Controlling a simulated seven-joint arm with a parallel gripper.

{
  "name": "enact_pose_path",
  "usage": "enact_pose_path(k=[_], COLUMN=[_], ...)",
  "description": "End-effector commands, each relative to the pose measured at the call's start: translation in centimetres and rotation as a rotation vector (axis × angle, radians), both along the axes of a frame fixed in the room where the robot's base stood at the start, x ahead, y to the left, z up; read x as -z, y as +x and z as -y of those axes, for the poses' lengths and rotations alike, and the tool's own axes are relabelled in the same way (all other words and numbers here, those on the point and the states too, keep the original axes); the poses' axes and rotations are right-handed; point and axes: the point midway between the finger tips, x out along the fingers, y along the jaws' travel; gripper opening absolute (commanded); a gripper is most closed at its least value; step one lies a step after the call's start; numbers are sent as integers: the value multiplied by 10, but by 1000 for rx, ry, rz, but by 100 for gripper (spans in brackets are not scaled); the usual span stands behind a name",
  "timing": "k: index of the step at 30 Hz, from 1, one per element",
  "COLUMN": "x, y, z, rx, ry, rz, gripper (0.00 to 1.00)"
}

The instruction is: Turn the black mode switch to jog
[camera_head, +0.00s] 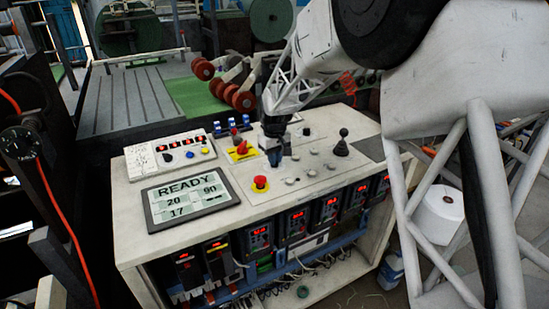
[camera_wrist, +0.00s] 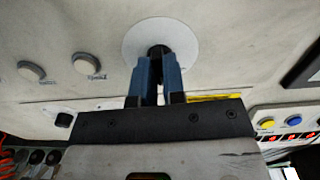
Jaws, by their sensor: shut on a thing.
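The black mode switch (camera_wrist: 158,50) is a small dark knob in the middle of a round pale plate (camera_wrist: 180,38) on the panel in the wrist view. My gripper (camera_wrist: 158,68) has its two blue fingers closed on the knob from both sides. The fingers cover much of the knob, so its pointer and setting cannot be read. In the head view my gripper (camera_head: 273,156) reaches down to the console top (camera_head: 225,170), and the switch is hidden behind the fingers there.
A red switch on a yellow plate (camera_head: 243,152) stands just left of my gripper. A red mushroom button (camera_head: 260,183) is in front, and a black joystick (camera_head: 341,144) is to the right. A display (camera_head: 190,197) reads READY, 20, 90, 17. Several pale buttons surround the gripper.

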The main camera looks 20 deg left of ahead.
Motion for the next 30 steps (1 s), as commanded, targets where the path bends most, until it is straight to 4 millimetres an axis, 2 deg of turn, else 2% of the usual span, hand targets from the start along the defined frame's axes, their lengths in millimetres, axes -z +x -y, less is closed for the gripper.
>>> enact_pose_path(k=[18, 19, 23, 30], x=[0, 0, 0, 0], y=[0, 0, 0, 0], z=[0, 0, 0, 0], rx=[63, 63, 63, 63], ry=[0, 0, 0, 0], rz=[0, 0, 0, 0], gripper=[0, 15, 35, 36])
